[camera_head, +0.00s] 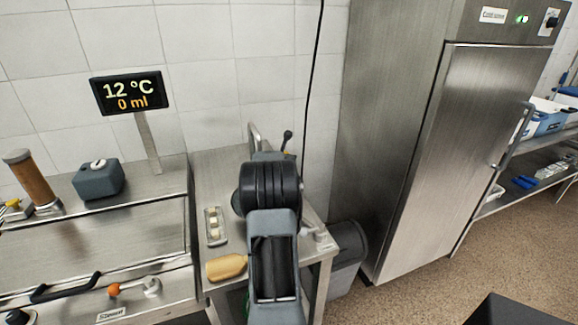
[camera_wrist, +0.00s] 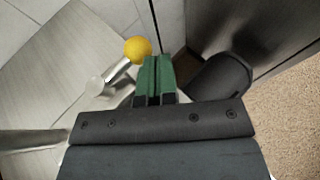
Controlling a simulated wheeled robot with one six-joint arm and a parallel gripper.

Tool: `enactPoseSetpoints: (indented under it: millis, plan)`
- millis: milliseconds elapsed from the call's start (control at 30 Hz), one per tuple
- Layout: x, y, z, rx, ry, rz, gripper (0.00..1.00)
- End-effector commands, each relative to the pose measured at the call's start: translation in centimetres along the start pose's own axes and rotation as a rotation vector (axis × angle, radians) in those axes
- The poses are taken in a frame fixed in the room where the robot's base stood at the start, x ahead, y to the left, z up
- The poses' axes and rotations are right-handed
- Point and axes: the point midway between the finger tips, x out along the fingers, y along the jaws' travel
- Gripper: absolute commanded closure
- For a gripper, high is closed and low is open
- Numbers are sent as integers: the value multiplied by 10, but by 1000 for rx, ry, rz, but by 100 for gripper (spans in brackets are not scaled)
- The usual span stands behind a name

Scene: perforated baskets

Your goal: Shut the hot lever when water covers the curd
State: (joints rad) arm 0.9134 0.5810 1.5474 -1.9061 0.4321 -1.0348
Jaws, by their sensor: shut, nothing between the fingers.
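My gripper (camera_wrist: 158,62) shows in the wrist view with its green fingers shut together and nothing between them. A metal lever with a yellow ball knob (camera_wrist: 137,48) is just left of the fingertips; I cannot tell if they touch. In the head view my arm hides the gripper and much of the side table. A curved metal tap (camera_head: 253,136) and a black-knobbed lever (camera_head: 287,138) show behind my arm. No lever is marked hot that I can read. The display (camera_head: 130,93) reads 12 °C and 0 ml. I cannot make out curd or water.
A small tray with pale pieces (camera_head: 215,226) and a yellowish block (camera_head: 227,267) lie on the side table (camera_head: 217,172). A steel vat unit with an orange-knobbed valve (camera_head: 115,289) stands left. A grey bin (camera_head: 348,245) and a tall steel cabinet (camera_head: 415,150) stand right.

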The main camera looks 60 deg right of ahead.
Motion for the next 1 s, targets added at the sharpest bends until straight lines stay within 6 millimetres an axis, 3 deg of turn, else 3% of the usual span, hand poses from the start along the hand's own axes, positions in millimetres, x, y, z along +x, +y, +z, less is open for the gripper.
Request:
enactPoseSetpoints:
  millis: [233,300,600,1000]
  plan:
    - [-24,-12,-26,1,-1,-1,100]
    - [-40,-20,-17,2,-1,-3,100]
    - [-92,-38,-15,-3,0,8,100]
    - [-114,-53,-14,-2,2,4,100]
